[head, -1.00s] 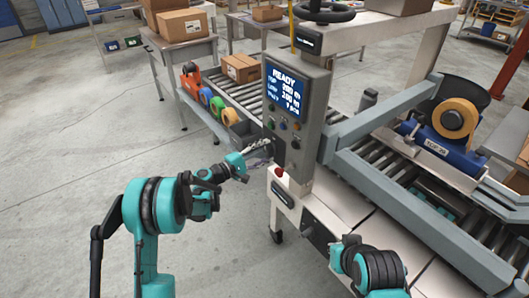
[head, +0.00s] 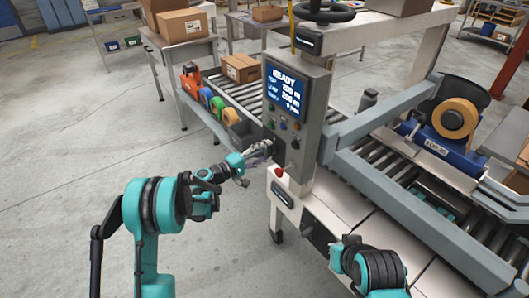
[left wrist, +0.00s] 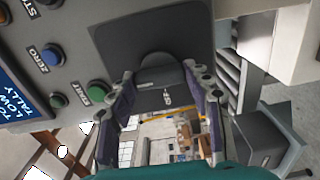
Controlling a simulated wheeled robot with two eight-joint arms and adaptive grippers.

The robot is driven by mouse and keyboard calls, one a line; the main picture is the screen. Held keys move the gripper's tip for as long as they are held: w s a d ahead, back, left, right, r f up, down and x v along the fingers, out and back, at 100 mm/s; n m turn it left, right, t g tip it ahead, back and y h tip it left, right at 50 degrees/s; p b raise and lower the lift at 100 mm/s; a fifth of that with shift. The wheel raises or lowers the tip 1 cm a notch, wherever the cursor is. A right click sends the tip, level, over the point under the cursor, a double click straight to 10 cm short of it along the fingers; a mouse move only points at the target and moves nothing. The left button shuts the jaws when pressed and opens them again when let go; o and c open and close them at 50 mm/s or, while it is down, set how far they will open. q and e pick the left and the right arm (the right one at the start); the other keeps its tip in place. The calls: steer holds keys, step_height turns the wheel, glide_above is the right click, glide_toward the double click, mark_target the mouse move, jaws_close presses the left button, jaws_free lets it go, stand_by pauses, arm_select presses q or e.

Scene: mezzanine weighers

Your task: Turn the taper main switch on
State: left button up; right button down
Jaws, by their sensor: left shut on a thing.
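The taper's main switch is a dark rotary knob (left wrist: 158,68) on a black plate with a small white mark, on the grey control box; it shows in the left wrist view. My left gripper (left wrist: 160,82) has its two fingers on either side of the knob and is shut on it. In the head view my left gripper (head: 264,147) is at the lower left side of the control box (head: 300,110), largely hiding the switch. The screen (head: 285,88) reads READY. My right gripper is not clearly in view.
A red button (head: 280,172) is below the box. A roller conveyor (head: 235,95) with a carton runs behind. Open floor (head: 80,130) lies to the left.

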arm_select(q)
steer(key=o, duration=1.2)
steer(key=shift+c, duration=0.2)
steer(key=v, duration=1.2)
